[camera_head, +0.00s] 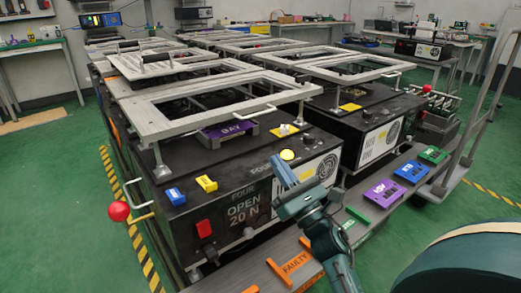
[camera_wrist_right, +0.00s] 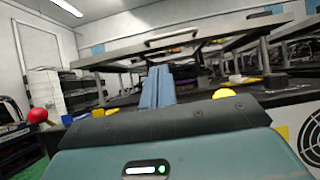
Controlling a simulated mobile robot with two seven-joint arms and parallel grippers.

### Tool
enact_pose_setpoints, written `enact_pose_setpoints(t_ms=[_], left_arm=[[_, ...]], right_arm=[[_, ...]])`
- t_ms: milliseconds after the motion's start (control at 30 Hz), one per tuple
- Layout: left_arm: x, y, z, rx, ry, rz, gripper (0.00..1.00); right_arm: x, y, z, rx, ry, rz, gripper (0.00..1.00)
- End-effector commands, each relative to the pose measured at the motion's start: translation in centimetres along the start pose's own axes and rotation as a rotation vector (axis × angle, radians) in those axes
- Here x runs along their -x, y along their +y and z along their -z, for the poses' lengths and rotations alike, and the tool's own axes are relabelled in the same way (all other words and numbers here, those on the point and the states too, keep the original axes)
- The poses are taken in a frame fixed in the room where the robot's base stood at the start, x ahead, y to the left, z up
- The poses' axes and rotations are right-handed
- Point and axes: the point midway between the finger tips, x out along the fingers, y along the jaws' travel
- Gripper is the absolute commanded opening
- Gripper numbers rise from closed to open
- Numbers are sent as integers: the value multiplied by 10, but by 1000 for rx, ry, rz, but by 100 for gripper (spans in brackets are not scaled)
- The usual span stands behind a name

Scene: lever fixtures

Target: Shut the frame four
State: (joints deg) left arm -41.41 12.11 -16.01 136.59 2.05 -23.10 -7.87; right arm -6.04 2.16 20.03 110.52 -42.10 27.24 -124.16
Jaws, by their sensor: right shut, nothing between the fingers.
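Frame four (camera_head: 215,90) is a grey metal rectangular frame raised on posts above the black box (camera_head: 240,205) marked FOUR, OPEN, 20 N. A gap shows between it and the box top. Its pale bar handle (camera_head: 257,115) is on the near right edge. In the right wrist view a grey frame edge with a handle (camera_wrist_right: 172,38) spans above my fingers. My right gripper (camera_head: 283,170) is shut and empty, in front of the box's front face, below the handle and apart from it. It also shows in the wrist view (camera_wrist_right: 157,85). My left gripper is out of view.
A red ball lever (camera_head: 119,210) sticks out at the box's left. Blue (camera_head: 176,196) and yellow (camera_head: 207,183) blocks sit on the box top. A ledge with coloured labels, including an orange FAULTY tag (camera_head: 294,263), runs along the front. Green floor (camera_head: 60,215) is free at left.

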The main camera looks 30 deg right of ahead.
Motion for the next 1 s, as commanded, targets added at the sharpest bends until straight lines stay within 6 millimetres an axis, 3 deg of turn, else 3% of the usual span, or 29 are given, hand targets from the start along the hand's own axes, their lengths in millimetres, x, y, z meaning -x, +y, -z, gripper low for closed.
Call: enact_pose_setpoints(t_ms=[500,700,1000], left_arm=[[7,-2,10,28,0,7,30],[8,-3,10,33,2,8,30],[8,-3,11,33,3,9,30]], right_arm=[[-84,0,-2,0,-3,-1,0],[-97,0,-1,-1,0,0,0],[-98,0,-1,-1,0,0,0]])
